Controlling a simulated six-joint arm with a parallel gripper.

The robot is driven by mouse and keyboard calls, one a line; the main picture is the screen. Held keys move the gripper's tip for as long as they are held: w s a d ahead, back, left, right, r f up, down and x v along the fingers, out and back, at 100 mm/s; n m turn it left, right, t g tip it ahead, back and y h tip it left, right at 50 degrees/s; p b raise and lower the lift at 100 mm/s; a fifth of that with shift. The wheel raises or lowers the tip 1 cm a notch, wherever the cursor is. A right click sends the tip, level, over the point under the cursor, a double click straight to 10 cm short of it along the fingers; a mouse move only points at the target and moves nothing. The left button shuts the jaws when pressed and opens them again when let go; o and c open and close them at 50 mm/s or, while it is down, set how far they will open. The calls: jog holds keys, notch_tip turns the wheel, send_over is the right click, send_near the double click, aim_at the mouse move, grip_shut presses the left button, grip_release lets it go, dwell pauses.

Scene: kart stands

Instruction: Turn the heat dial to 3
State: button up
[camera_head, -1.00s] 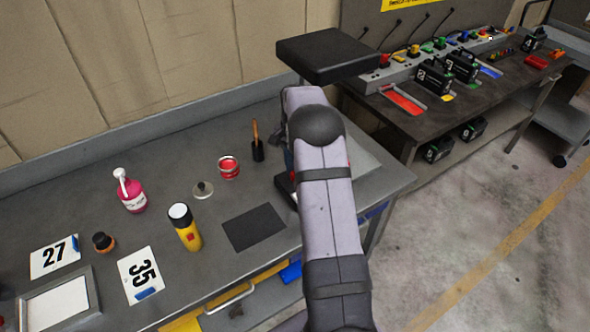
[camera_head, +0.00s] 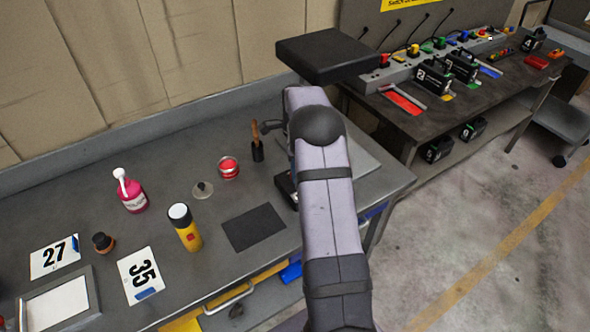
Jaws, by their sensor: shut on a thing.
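The heat dial does not show; no dial or number scale can be made out. A machine with a flat black top plate (camera_head: 328,55) stands at the right end of the grey workbench (camera_head: 120,190). A dark base part (camera_head: 286,188) and a grey flat board (camera_head: 372,165) show on either side of my arm. My arm reaches up across the picture and covers the middle of the machine. My gripper is hidden behind my arm, so its fingers and what they touch do not show. A small dark grey part (camera_head: 271,126) sticks out left of my arm, close to the brush handle.
A brush in a black holder (camera_head: 257,145), red tin (camera_head: 228,168), yellow can (camera_head: 185,227), pink bottle (camera_head: 131,192) and black mat (camera_head: 254,228) are on the bench. Number cards (camera_head: 140,274) lie left. A dark table (camera_head: 425,125) with batteries stands at right.

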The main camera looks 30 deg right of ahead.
jog(key=shift+r, duration=0.15)
dwell(0.3)
jog(key=o, duration=1)
jog(key=shift+o, duration=0.2)
jog(key=shift+w+r+b, duration=0.1)
jog(key=shift+r+b, duration=1.05)
jog(key=shift+r, duration=2.45)
